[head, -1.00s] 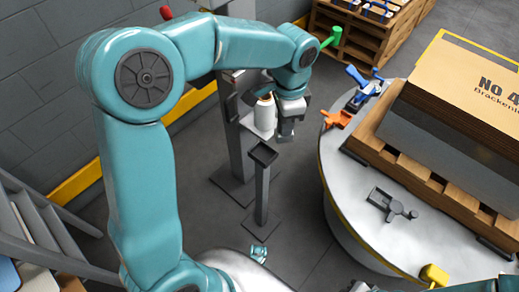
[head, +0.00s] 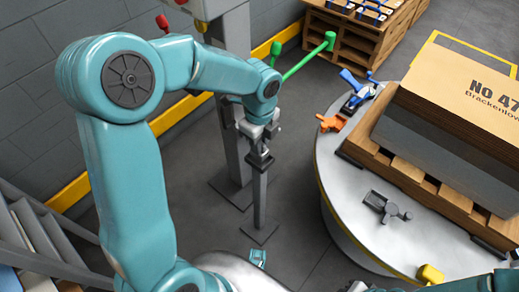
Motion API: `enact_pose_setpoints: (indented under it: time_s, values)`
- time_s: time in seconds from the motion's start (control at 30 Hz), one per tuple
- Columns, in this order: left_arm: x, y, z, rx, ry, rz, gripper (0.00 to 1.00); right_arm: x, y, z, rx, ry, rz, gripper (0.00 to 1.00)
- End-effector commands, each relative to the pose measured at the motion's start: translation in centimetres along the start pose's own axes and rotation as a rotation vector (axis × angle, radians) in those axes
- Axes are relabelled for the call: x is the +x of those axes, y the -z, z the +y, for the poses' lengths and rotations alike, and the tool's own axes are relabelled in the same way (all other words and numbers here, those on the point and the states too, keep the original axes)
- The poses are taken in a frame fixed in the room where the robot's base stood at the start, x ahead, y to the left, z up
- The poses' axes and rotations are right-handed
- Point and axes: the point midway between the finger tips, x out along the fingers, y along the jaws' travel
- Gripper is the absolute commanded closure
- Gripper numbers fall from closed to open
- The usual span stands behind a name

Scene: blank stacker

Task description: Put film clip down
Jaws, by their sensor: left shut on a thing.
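My left gripper (head: 261,140) points down just above the top of a thin grey post (head: 260,205). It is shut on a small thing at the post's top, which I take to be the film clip. The fingers and wrist hide most of that thing, so its shape is unclear. I cannot tell whether it touches the post's top holder. My right gripper is out of view.
A round white table (head: 345,225) at the right bears a wooden pallet with a big carton (head: 465,85). A thicker grey column (head: 235,165) stands behind the post.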

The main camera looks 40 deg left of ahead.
Motion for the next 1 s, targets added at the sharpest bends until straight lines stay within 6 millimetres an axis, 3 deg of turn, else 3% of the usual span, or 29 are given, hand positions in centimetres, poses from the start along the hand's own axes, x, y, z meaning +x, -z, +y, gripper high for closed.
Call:
enact_pose_setpoints:
  time_s: [0.03, 0.13, 0.5, 0.53, 0.6, 0.87, 1.0]
  values:
    - [1.5, 0.0, 0.1, 0.001, -0.004, 0.0, 1.0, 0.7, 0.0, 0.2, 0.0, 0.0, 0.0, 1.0]
    - [2.8, 0.0, 0.0, 0.001, -0.002, 0.0, 1.0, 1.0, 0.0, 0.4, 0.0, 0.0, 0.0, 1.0]
    - [3.2, 0.0, 0.0, 0.0, -0.001, 0.0, 1.0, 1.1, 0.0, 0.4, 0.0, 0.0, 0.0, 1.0]
    - [3.1, 0.0, 0.0, 0.0, -0.001, 0.0, 0.74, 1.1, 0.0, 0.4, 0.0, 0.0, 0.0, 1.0]
    - [3.1, 0.0, 0.0, 0.0, -0.001, 0.0, 0.55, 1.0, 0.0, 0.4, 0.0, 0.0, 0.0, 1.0]
    - [3.0, 0.0, 0.0, 0.0, -0.001, 0.0, 0.55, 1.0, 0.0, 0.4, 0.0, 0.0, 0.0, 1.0]
    - [1.8, 0.0, -0.1, 0.0, 0.003, -0.001, 0.55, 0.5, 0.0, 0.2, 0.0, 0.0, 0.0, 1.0]
